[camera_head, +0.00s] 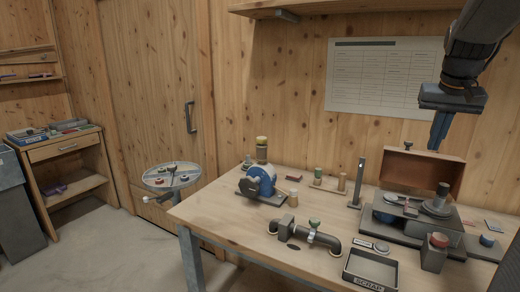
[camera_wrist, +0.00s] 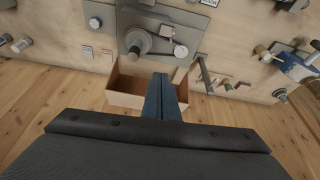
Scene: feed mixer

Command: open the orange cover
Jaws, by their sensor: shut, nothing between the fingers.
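The orange-brown cover (camera_head: 420,172) stands raised along the back of the grey machine (camera_head: 415,215) on the bench. It is a hollow box shape with a small dark knob near its top edge. The machine's round hub and plate show uncovered in front of it. In the wrist view the cover (camera_wrist: 125,88) lies beyond my fingers, with its hollow partly hidden by them. My gripper (camera_head: 434,148) points down at the cover's top edge, its blue fingers shut and empty. I cannot tell whether they touch the cover. The fingers also show in the wrist view (camera_wrist: 160,80).
A scrap tray (camera_head: 370,268), a dark pipe with a valve (camera_head: 308,235), a blue vise-like device (camera_head: 260,180) and an upright dark post (camera_head: 357,183) stand on the bench left of the machine. A wall chart (camera_head: 378,75) hangs behind. A shelf (camera_head: 340,6) is above.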

